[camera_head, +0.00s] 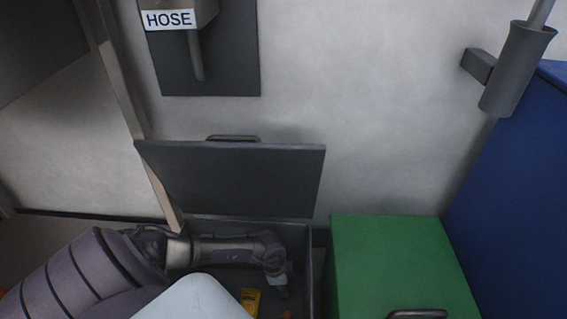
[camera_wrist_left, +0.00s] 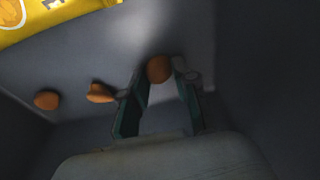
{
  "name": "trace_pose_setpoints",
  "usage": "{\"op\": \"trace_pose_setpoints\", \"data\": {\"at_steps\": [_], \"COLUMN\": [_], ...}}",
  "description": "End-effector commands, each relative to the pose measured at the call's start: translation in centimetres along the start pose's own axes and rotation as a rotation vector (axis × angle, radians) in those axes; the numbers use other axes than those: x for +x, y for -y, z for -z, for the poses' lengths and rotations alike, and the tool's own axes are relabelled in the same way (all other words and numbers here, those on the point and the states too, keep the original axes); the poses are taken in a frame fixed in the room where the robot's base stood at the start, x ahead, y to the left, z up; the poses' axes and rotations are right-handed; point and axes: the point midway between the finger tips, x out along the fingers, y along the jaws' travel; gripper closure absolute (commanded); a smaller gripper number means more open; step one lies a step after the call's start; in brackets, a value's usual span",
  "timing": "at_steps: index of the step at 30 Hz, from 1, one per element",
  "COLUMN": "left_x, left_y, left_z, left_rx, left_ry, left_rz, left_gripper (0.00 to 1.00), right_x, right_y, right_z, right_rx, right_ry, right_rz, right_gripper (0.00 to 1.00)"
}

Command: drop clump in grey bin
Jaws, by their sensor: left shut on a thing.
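The grey bin (camera_head: 311,262) stands at the bottom middle of the head view, with its dark lid (camera_head: 235,180) raised against the wall. My left arm reaches into the bin, and my left gripper (camera_head: 279,288) is low inside it. In the left wrist view the gripper (camera_wrist_left: 160,92) is shut on a round orange-brown clump (camera_wrist_left: 158,69) at its fingertips. Two similar clumps (camera_wrist_left: 46,99) (camera_wrist_left: 100,93) lie on the bin's floor to the left. Whether the held clump touches the floor, I cannot tell. My right gripper is not in view.
A yellow packet (camera_head: 250,301) lies in the bin; it also shows in the left wrist view (camera_wrist_left: 50,18). A green box (camera_head: 390,255) with a handle stands right of the bin. A blue panel (camera_head: 515,200) is further right. A HOSE sign (camera_head: 169,19) hangs above.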

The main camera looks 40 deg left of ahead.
Motion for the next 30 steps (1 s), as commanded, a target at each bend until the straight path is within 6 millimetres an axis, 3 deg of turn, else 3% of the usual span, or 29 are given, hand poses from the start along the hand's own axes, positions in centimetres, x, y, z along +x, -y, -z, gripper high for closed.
{"op": "trace_pose_setpoints", "data": {"at_steps": [11,12,17,26,30], "left_x": [0.2,0.3,0.3,0.1,-1.3], "left_y": [0.1,0.1,0.1,0.1,0.1], "left_z": [-0.1,-0.1,-0.1,0.0,0.1], "left_rx": [-0.001,0.000,0.000,0.000,0.000], "left_ry": [0.000,0.000,0.000,0.000,0.000], "left_rz": [0.001,0.002,0.002,0.002,0.002], "left_gripper": [0.83,0.70,0.46,0.46,0.46], "right_x": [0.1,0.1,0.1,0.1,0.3], "right_y": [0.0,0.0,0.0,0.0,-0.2], "right_z": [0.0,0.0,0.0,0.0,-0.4], "right_rx": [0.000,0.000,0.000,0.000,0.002], "right_ry": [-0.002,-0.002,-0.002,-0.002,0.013], "right_rz": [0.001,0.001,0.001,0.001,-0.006], "right_gripper": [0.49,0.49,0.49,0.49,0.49]}}
